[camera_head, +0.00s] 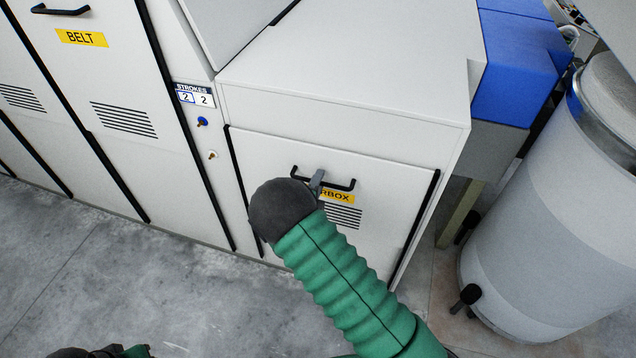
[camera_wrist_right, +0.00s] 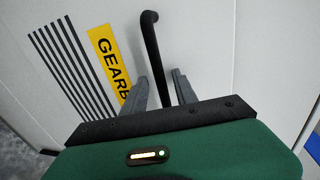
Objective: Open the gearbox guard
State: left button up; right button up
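The gearbox guard (camera_head: 275,185) is a white panel low on the machine, with a black bar handle (camera_head: 342,185), a partly hidden yellow label and vent slots. It looks shut. My right gripper (camera_head: 317,178) is at the handle. In the right wrist view, the handle (camera_wrist_right: 150,40) runs between the two grey fingers of my right gripper (camera_wrist_right: 160,85), with one finger on each side. A gap shows beside the bar, so the fingers look open around it. My right wrist and green sleeve hide the guard's lower part. Only scraps of my left arm show at the bottom left.
A BELT door (camera_head: 90,75) with its own handle is at the left. A strokes counter (camera_head: 195,96) and a blue and a white knob sit beside the guard. A large pale drum (camera_head: 550,220) stands at the right. Grey floor (camera_head: 150,280) in front is clear.

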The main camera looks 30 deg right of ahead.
jog(key=shift+r, duration=0.1)
jog(key=shift+d, duration=0.2)
jog(key=c, duration=0.7)
grip_shut()
jog(key=shift+a+f, duration=0.1)
jog(key=shift+f, duration=0.15)
